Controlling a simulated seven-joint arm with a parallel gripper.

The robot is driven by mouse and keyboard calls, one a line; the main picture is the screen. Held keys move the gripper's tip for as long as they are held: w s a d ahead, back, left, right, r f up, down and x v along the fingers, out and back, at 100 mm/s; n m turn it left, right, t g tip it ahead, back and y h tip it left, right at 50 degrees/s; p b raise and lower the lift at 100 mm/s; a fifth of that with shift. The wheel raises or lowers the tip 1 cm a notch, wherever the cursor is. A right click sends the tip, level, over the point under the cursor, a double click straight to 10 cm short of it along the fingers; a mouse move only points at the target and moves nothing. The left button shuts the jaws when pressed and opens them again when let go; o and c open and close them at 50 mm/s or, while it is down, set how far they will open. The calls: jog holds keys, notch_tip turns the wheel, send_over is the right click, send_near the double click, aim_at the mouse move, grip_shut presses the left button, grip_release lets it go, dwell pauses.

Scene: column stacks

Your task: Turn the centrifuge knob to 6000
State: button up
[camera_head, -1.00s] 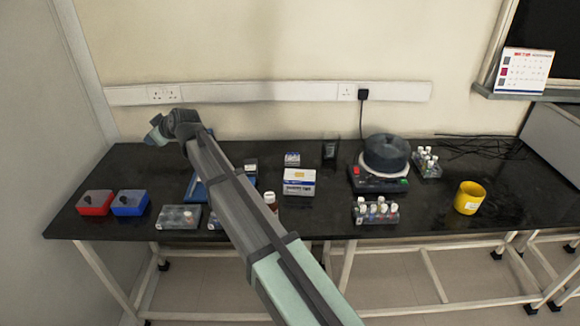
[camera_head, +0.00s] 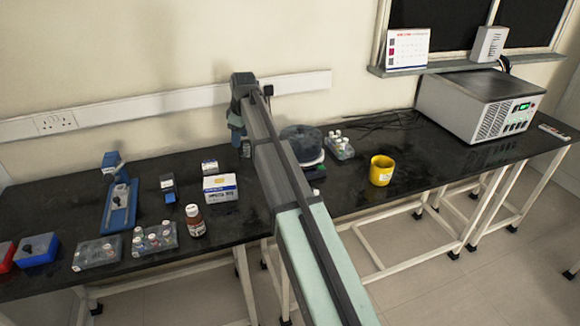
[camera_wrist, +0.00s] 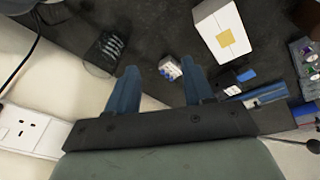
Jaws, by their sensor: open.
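The round machine with a dark lid (camera_head: 300,140), which looks like the centrifuge, stands on the black bench in the head view. My arm covers its left and front parts, and no knob or scale can be made out. My gripper (camera_wrist: 160,88) is open and empty in the wrist view, with its two blue fingers spread apart above the bench. In the head view the arm's end hangs left of the round machine, apart from it, with the fingers too small to tell. A grey rounded edge at the wrist view's top left may be the same machine.
A white box (camera_head: 220,188), a brown bottle (camera_head: 195,222) and tube racks stand left of my arm. A yellow cup (camera_head: 381,170) stands to the right. A large grey instrument (camera_head: 485,105) with a green display sits at far right.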

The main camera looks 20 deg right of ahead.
jog(key=s+d+m+g+h, duration=0.1)
jog(key=s+d+m+g, duration=0.3)
jog(key=d, duration=1.2)
jog(key=f, duration=0.4)
jog(key=s+f+n, duration=0.1)
jog(key=f, duration=0.4)
jog(key=f+n+t, duration=0.1)
jog(key=f, duration=0.3)
jog(key=shift+s+d+f, duration=0.1)
jog(key=shift+s+f, duration=0.1)
jog(key=shift+c, duration=0.5)
grip_shut()
